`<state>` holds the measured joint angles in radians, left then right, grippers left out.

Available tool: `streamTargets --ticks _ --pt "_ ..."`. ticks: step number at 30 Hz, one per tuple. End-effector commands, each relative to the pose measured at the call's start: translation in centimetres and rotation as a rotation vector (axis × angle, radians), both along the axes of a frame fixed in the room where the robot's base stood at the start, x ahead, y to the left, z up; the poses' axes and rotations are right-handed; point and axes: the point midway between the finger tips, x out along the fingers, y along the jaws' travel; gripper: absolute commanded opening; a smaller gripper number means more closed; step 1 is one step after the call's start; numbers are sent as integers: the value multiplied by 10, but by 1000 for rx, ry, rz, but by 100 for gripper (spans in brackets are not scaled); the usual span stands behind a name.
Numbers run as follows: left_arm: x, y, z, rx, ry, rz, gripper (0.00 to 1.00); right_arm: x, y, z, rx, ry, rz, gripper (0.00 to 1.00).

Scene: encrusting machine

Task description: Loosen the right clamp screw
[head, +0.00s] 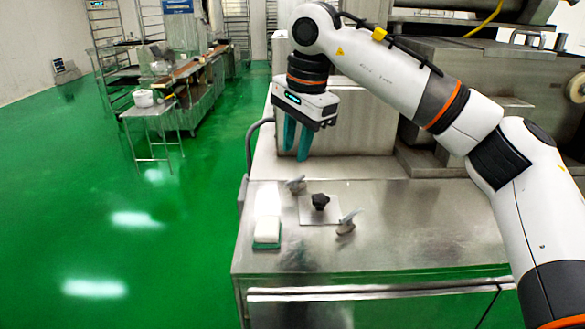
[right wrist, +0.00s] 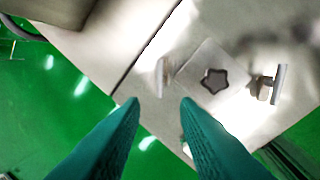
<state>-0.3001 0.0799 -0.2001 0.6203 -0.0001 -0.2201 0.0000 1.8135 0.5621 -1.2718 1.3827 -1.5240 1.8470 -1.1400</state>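The right clamp screw (head: 346,222) is a grey metal wing-shaped handle on the steel machine top, right of a black star knob (head: 320,201) on a square plate. In the right wrist view, the right clamp screw (right wrist: 272,85) is right of the knob (right wrist: 214,81). A similar left clamp screw (head: 296,184) lies on the knob's other side. My right gripper (head: 297,153) is open and empty, its teal fingers pointing down. It is above and behind the clamps, apart from them; its fingers also show in the right wrist view (right wrist: 159,101). My left gripper is not in view.
A white block on a green base (head: 267,231) is at the left of the steel top (head: 400,240). A steel box (head: 365,125) stands behind, near my right gripper. Machine housing is at the right. Open green floor lies left, with a small table (head: 150,110) and racks farther off.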

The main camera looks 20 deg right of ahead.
Motion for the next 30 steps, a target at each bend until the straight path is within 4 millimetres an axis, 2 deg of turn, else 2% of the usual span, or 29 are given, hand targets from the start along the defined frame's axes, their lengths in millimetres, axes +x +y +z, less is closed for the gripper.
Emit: streamTargets --ticks 3,9,23,26,30 --pt "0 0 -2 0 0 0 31 -3 -1 21 1 -3 0 28" --pt "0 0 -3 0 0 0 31 -7 -3 38 0 0 -1 28" --pt "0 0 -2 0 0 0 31 -7 -3 40 0 0 0 28" --pt "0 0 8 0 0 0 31 -7 -3 50 0 -1 0 28" --pt "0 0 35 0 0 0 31 -7 -3 77 0 -1 0 28"
